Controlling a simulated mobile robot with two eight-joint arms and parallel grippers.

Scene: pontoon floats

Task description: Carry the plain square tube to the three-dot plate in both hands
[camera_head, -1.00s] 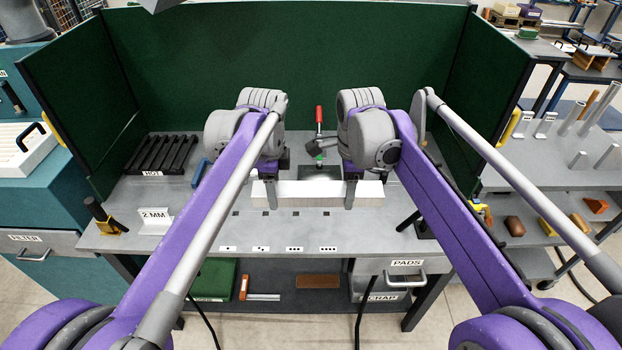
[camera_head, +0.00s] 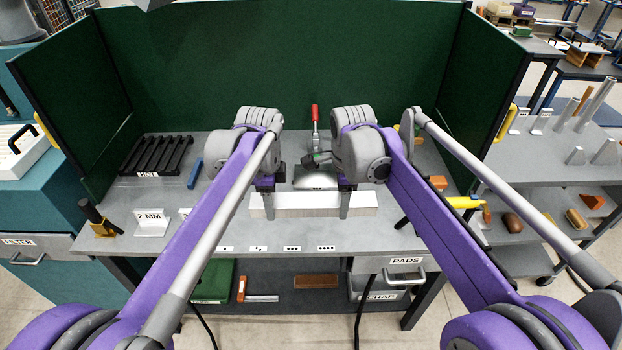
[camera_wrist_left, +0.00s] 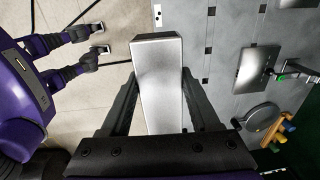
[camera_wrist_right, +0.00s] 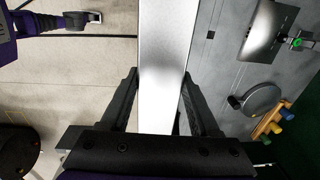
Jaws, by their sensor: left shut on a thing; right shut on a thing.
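The plain square tube (camera_head: 312,203) is a long silver-grey bar, held level across the front of the bench. My left gripper (camera_head: 269,206) is shut on it near its left end; my right gripper (camera_head: 345,204) is shut on it right of the middle. The left wrist view shows the tube (camera_wrist_left: 158,75) between the left fingers, and the right wrist view shows it (camera_wrist_right: 163,70) between the right ones. The three-dot label (camera_head: 292,248) is on the front edge below the tube. The bench surface behind that label is partly hidden by the tube.
One-dot (camera_head: 227,249), two-dot (camera_head: 259,249) and four-dot (camera_head: 326,248) labels share the front edge. A red-handled clamp (camera_head: 315,120) stands behind, with a shiny metal sheet (camera_head: 315,180). A black rack (camera_head: 157,153) and a 2 MM sign (camera_head: 151,222) are at left. Green screens (camera_head: 290,60) enclose the back.

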